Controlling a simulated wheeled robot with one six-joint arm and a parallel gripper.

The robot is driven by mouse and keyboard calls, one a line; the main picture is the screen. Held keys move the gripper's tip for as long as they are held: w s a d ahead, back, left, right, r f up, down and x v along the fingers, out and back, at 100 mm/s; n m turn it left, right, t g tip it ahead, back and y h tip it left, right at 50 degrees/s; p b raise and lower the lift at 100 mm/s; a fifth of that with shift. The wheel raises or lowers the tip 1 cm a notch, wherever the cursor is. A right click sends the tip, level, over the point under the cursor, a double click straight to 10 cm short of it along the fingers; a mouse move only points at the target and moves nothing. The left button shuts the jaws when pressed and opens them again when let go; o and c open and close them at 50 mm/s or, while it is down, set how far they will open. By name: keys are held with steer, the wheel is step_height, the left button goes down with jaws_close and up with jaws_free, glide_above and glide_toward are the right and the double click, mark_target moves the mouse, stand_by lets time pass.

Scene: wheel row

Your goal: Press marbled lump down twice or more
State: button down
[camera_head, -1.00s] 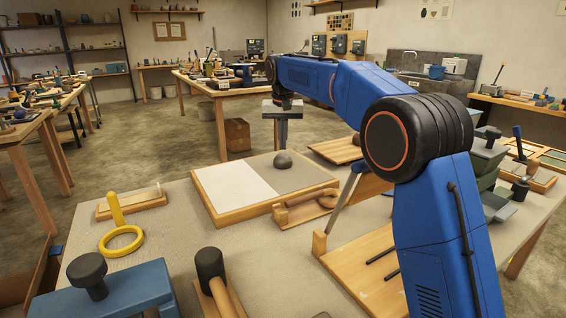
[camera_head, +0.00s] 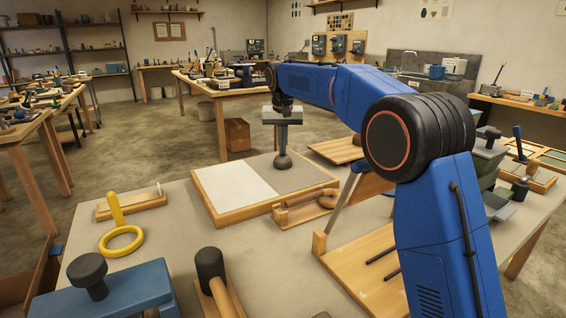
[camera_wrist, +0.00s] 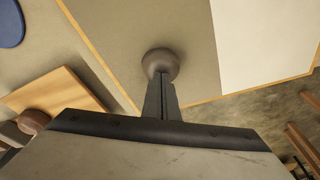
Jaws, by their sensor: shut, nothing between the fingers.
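The marbled lump (camera_head: 283,162) is a small dark grey-brown rounded ball on the grey half of a wood-edged board (camera_head: 222,212). My gripper (camera_head: 283,151) is above it, pointing down, with its fingers shut and nothing between them. The fingertips appear to meet the top of the lump; whether they press into it I cannot tell. In the wrist view the lump (camera_wrist: 160,62) shows just past the tips of the closed fingers (camera_wrist: 162,80). Part of its top is hidden by the fingers.
The board's white half (camera_head: 235,188) is bare. A wooden holder with a rolling piece (camera_head: 302,208) stands at the board's front right. A yellow ring (camera_head: 121,241) lies at the left. A wooden panel (camera_head: 336,150) lies behind right.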

steer(key=shift+f, duration=0.15)
stand_by(0.3)
steer(key=shift+w+v, duration=0.2)
steer(key=shift+v, duration=0.65)
steer(key=shift+w+v, duration=0.15)
steer(key=shift+v, duration=0.7)
